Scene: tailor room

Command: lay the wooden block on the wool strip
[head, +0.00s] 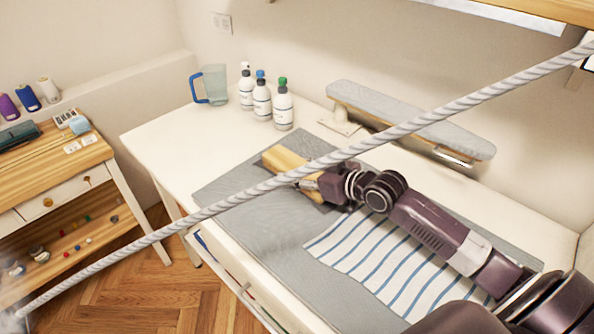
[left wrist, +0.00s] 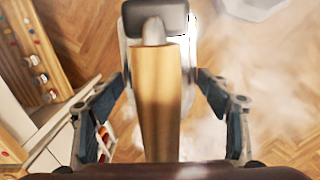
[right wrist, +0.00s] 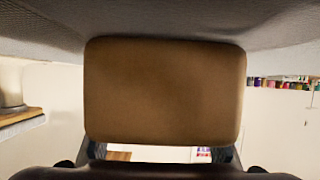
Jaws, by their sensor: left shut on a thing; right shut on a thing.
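The wooden block (head: 283,160) is pale and smooth, over the far left part of the grey mat (head: 240,215). My right gripper (head: 306,182) is shut on it; in the right wrist view the block (right wrist: 165,90) fills the middle, with grey fabric right above it in the picture. A darker grey patch (head: 316,193) shows beside the block and gripper; I cannot tell if it is the wool strip or shadow. My left gripper (left wrist: 155,105) is shut on a wooden handle (left wrist: 158,90) above the floor, in the left wrist view only.
A thick grey hose (head: 370,143) crosses the head view in front of the table. A striped cloth (head: 385,260) lies on the mat. A padded sleeve board (head: 410,118), several bottles (head: 283,105) and a jug (head: 214,85) stand behind. Whitish vapour hangs near the left handle.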

